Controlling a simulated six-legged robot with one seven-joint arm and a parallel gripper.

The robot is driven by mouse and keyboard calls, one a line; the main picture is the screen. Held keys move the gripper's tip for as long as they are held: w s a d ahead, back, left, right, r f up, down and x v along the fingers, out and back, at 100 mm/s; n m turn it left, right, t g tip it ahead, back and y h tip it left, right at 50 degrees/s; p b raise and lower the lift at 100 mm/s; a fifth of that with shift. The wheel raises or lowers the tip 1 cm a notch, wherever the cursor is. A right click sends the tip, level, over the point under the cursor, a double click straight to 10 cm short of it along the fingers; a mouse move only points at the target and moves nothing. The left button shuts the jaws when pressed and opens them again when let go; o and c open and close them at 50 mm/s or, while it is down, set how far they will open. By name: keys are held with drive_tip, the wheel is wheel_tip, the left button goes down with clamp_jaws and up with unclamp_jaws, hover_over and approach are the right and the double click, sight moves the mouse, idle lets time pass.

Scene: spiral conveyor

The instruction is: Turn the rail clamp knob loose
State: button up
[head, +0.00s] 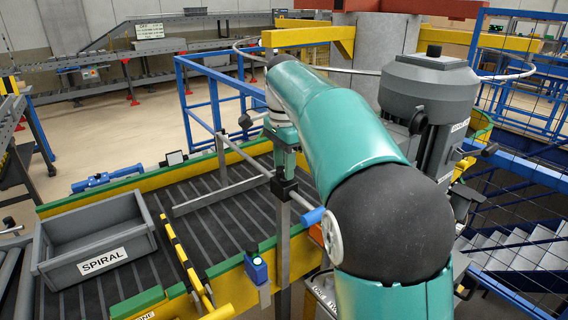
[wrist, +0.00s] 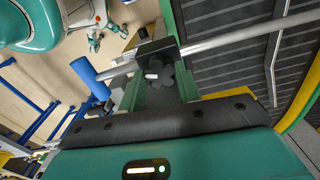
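The rail clamp is a black block (head: 284,188) on a grey rod with a blue end (head: 312,216), on a grey upright post. In the wrist view the clamp block (wrist: 158,47) sits on the same rod, and its black lobed knob (wrist: 160,76) with a pale mark faces the camera. My gripper (head: 285,172) points down at the clamp from above. In the wrist view my gripper's green fingers (wrist: 160,88) stand on either side of the knob. I cannot tell whether they touch it. In the head view the knob is hidden.
A grey bin labelled SPIRAL (head: 100,262) sits on the dark slatted conveyor (head: 205,215) with yellow side rails. A grey motor (head: 428,90) stands right of my arm. Blue railings (head: 215,105) run behind.

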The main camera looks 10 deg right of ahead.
drive_tip(key=shift+c, duration=0.9)
drive_tip(key=n, duration=0.3)
drive_tip(key=shift+n, duration=0.3)
drive_tip(key=n, duration=0.4)
drive_tip(key=shift+n, duration=0.3)
drive_tip(key=n, duration=0.4)
drive_tip(key=shift+n, duration=2.2)
